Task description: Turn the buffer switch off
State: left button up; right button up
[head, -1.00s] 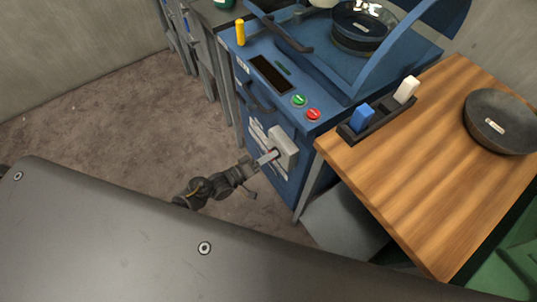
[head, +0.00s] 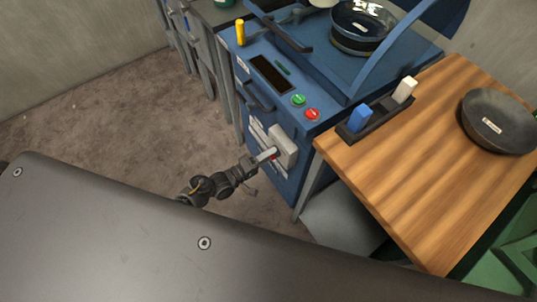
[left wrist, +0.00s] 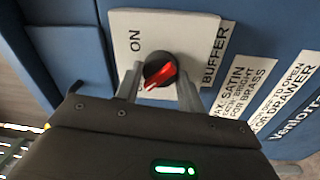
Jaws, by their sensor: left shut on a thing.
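The buffer switch is a red knob on a round black base (left wrist: 160,72), mounted on a pale plate (left wrist: 190,25) on the front of the blue machine. The plate reads "ON" and "BUFFER" in the left wrist view, and the red handle lies diagonally. The plate also shows in the head view (head: 284,147). My left gripper (left wrist: 160,85) has a finger on each side of the knob and is shut on it; it also shows in the head view (head: 270,154). The fingers hide part of the knob's sides. My right gripper is not in view.
The blue machine (head: 262,97) has a green button (head: 298,100), a red button (head: 312,115) and a dark bowl (head: 362,27) on top. A wooden table (head: 420,190) stands to its right with another bowl (head: 497,122). Floor is clear to the left.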

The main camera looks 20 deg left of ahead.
pick_arm(q)
jog(key=o, duration=1)
jog(key=shift+c, duration=0.2)
jog(key=v, duration=1)
jog(key=shift+s+a, duration=0.25)
jog(key=shift+s, duration=0.05)
